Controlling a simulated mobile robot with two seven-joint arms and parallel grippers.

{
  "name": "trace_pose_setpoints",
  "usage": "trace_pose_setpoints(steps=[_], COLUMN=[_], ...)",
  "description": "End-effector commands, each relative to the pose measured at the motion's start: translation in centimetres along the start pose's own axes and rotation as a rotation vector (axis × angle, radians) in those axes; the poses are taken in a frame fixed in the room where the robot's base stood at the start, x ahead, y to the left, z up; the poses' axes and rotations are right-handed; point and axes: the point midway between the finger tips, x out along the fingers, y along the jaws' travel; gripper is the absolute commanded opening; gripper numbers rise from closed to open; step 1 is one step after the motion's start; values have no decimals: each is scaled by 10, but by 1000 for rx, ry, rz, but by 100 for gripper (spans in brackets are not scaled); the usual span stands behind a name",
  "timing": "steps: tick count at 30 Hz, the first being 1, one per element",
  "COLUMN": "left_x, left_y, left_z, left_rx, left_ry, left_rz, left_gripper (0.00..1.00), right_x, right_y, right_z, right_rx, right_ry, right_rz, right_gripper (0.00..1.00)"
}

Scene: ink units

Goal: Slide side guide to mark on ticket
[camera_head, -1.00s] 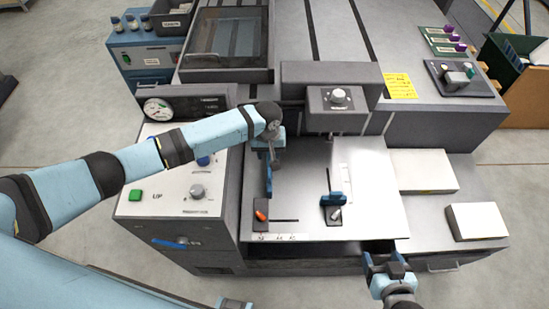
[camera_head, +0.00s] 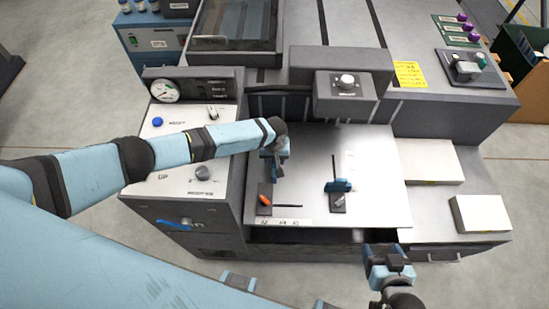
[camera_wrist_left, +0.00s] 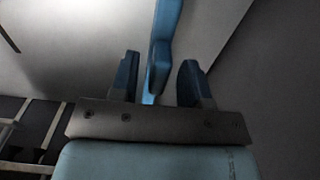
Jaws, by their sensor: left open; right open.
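A guide with a dark base (camera_head: 264,205) and an orange lever sits at the left of the grey metal plate, beside a short slot and a white scale strip (camera_head: 283,222). My left gripper (camera_head: 275,167) is open above the left guide. In the left wrist view, a blue upright (camera_wrist_left: 160,50) stands between its open fingers. My right gripper (camera_head: 387,258) is open and empty by the front edge.
The grey plate (camera_head: 385,200) has free room between and right of the guides. A dark block with a knob (camera_head: 346,82) overhangs its back. A control panel (camera_head: 185,182) lies left, under my left arm. White stacks (camera_head: 430,160) stand at right.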

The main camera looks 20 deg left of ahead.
Motion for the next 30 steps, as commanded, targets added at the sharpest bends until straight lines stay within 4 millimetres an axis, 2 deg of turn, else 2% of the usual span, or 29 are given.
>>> trace_pose_setpoints(steps=[8,9,14,20,30], left_x=[2,2,2,2,2], left_y=[0,0,0,2,56], left_z=[0,0,0,0,0], left_rx=[0,0,0,0,0], left_ry=[0,0,0,0,-1], left_rz=[1,1,1,1,4], left_gripper=[43,38,1,0,0], right_x=[0,0,0,0,4], right_y=[0,0,0,-1,-2], right_z=[0,0,0,2,10], right_rx=[0,0,0,0,1], right_ry=[1,1,0,-2,-4], right_rz=[0,0,0,-1,-4], right_gripper=[70,70,70,70,70])
